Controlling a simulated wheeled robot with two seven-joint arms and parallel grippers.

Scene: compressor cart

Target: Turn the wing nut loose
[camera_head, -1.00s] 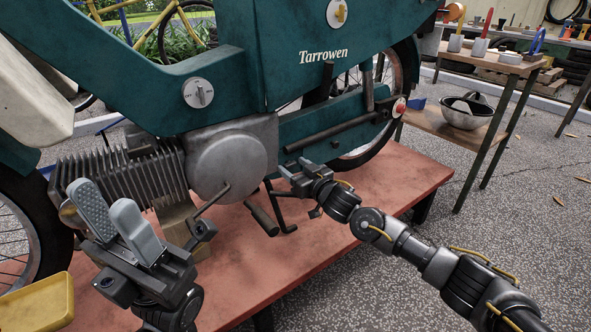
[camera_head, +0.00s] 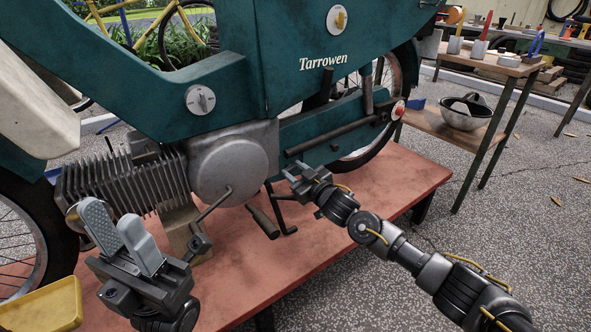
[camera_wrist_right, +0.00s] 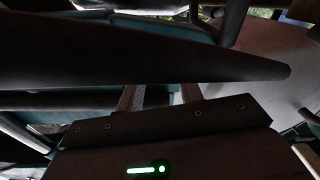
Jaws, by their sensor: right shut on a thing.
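My right gripper (camera_head: 296,172) reaches in from the right, below the dark exhaust tube (camera_head: 330,136) and just right of the round engine cover (camera_head: 228,170). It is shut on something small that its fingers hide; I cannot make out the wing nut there. In the right wrist view its fingers (camera_wrist_right: 160,94) are partly covered by a dark bar (camera_wrist_right: 150,52) crossing close in front. A yellow winged piece (camera_head: 341,19) sits on a pale disc high on the teal body; I cannot tell whether it is a wing nut. My left gripper (camera_head: 115,222) is open and empty before the finned cylinder (camera_head: 125,185).
The teal motorbike (camera_head: 215,70) stands over a red bench (camera_head: 395,185). A lever rod (camera_head: 213,205) and a pedal (camera_head: 262,222) stick out between my grippers. A yellow tray (camera_head: 40,305) lies at front left. A side table (camera_head: 480,140) with a metal bowl stands at right.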

